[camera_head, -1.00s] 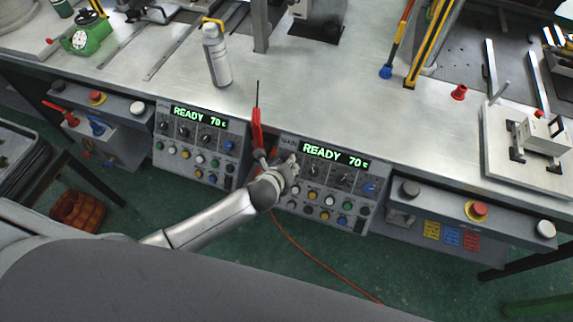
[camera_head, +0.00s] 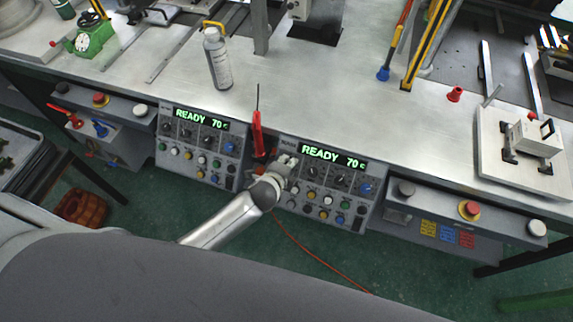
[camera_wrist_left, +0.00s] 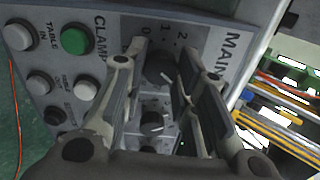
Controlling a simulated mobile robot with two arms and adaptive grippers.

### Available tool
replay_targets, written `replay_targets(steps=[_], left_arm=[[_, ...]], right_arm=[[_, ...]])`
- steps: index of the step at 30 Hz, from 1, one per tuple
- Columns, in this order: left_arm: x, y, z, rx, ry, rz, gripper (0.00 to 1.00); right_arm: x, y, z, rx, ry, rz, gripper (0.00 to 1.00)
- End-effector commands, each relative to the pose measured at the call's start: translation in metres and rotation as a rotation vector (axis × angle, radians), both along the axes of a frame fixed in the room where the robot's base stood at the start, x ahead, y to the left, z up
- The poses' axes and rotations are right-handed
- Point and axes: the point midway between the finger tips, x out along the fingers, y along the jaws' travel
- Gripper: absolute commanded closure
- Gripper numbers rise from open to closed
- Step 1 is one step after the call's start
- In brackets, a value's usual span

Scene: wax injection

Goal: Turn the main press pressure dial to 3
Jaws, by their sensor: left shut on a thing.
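The right-hand control panel (camera_head: 318,214) on the bench front has a green READY 70 display. My left gripper (camera_head: 286,166) is at its upper left and covers the knob there. In the left wrist view the fingers of my left gripper (camera_wrist_left: 162,55) lie on both sides of a dark round dial (camera_wrist_left: 159,72) and are shut on it. The lettering MAIN and the scale marks 0, 1 and 2 show near the dial. Its pointer is hard to read. My right gripper is not in view.
Another knob (camera_wrist_left: 152,123) sits close to the held dial. A green button (camera_wrist_left: 76,40) and white buttons lie left of the fingers. A red-handled tool (camera_head: 257,134) stands beside the panel. A similar panel (camera_head: 186,152) is further left.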

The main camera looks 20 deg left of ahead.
Motion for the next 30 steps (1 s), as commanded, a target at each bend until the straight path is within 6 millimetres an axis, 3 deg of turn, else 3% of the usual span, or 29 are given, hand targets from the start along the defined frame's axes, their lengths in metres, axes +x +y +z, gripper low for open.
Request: replay_targets(steps=[30], left_arm=[[0.000,0.001,0.001,-0.722,0.028,0.611,0.97]], right_arm=[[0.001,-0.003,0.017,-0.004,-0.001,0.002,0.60]])
